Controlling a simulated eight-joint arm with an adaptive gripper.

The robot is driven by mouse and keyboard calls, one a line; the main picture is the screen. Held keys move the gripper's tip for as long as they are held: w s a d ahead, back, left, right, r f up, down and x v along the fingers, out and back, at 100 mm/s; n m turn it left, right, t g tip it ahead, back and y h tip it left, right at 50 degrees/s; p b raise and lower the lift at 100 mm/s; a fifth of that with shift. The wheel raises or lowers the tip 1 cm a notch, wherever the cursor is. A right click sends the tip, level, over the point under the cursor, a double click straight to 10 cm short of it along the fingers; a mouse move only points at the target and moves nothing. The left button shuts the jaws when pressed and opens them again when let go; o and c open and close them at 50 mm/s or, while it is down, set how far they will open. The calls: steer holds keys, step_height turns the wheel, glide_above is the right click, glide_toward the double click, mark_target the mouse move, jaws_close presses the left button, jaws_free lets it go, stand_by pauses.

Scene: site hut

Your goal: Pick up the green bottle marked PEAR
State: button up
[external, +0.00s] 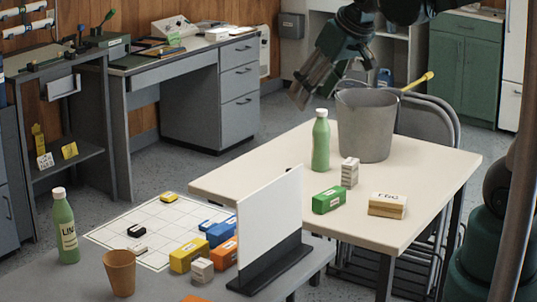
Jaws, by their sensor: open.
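A green bottle (321,143) with a pale cap stands upright on the cream table; no label shows on the side facing this view, so I cannot read its marking. A second green bottle (66,240) with a white cap stands upright on the grey desk at the lower left. Its pale label seems to begin with "LIN". My gripper (300,98) is open and empty, tilted downward, above the far side of the cream table. In the picture it is up and left of the unlabelled bottle, apart from it.
A grey bucket (364,130) with a yellow-handled tool stands right of the unlabelled bottle. A green box (328,200), a whitish block (349,172) and a labelled stack (387,205) are nearby. A white upright panel (268,222) stands in front. Several coloured blocks and a brown cup (120,273) are on the desk.

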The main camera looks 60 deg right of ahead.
steer(key=w+d+m, duration=0.2)
steer(key=w+d, duration=0.8)
steer(key=m+g+h+p, duration=0.2)
steer(key=m+g, duration=0.1)
steer(key=m, duration=0.2)
glide_toward(323, 111)
steer(key=x, duration=0.9)
steer(key=shift+w+a+f, duration=0.2)
steer(key=shift+a, duration=0.05)
steer(key=shift+d+f+m, duration=0.3)
steer(key=shift+d+f, duration=0.15)
steer(key=shift+x, duration=1.25)
steer(key=shift+b+x, duration=0.4)
steer(key=shift+x, duration=2.2)
